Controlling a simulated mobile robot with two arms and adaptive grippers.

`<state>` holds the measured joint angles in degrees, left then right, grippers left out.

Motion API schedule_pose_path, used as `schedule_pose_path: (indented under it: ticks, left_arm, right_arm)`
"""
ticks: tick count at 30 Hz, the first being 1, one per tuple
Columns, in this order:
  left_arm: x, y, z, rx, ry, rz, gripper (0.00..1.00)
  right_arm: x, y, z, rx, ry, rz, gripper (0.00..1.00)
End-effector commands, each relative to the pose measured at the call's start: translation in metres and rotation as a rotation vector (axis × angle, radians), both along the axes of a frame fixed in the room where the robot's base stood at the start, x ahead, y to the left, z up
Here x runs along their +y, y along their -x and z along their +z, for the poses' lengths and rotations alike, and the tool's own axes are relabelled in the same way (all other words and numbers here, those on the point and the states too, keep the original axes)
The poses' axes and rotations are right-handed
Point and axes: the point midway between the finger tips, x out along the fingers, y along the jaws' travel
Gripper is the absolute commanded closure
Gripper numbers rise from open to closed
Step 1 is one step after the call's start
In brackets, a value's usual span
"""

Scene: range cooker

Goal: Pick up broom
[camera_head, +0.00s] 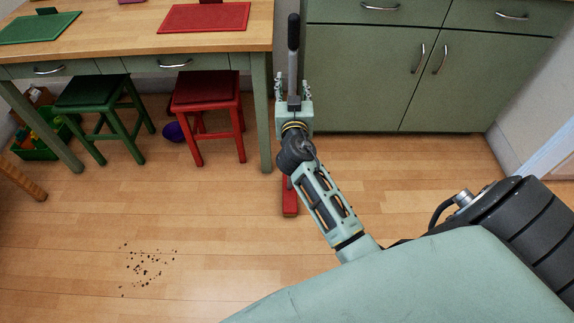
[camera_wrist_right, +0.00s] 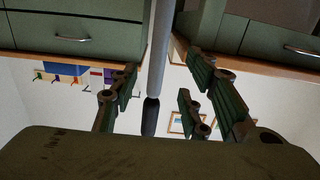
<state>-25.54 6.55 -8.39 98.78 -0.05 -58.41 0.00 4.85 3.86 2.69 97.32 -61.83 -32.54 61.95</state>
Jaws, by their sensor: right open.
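The broom stands upright in the head view. Its black handle end (camera_head: 293,33) is at the top, its grey pole runs down, and its red head (camera_head: 290,198) rests on the floor. My right gripper (camera_head: 293,88) is open at the upper part of the pole and hides part of it. In the right wrist view the grey pole (camera_wrist_right: 159,50) and black handle end (camera_wrist_right: 150,116) appear between the spread fingers of the right gripper (camera_wrist_right: 160,95), with gaps on both sides. My left gripper is not in view.
Green cabinets (camera_head: 360,82) stand right behind the broom. A wooden table (camera_head: 130,32) is close on its left, with a red stool (camera_head: 205,95) and a green stool (camera_head: 92,100) under it. Dark crumbs (camera_head: 147,268) lie on the otherwise clear floor at lower left.

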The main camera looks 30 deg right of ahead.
Motion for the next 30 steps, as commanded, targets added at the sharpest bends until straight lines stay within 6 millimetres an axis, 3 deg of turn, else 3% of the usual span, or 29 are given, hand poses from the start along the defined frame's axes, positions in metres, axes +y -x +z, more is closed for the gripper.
schedule_pose_path:
  ticks: [3,12,21,30]
  left_arm:
    - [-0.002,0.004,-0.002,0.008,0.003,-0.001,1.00]
    - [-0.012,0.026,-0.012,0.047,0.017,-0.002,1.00]
    - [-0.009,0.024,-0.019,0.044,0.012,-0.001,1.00]
    - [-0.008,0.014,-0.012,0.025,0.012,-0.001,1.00]
  right_arm:
    - [-0.004,-0.009,0.015,-0.040,0.007,0.000,0.58]
    - [-0.021,-0.038,0.016,-0.042,0.009,0.001,0.58]
    - [-0.041,-0.070,0.015,-0.041,0.008,0.001,0.58]
    - [-0.043,-0.072,0.015,-0.040,0.007,0.001,0.60]
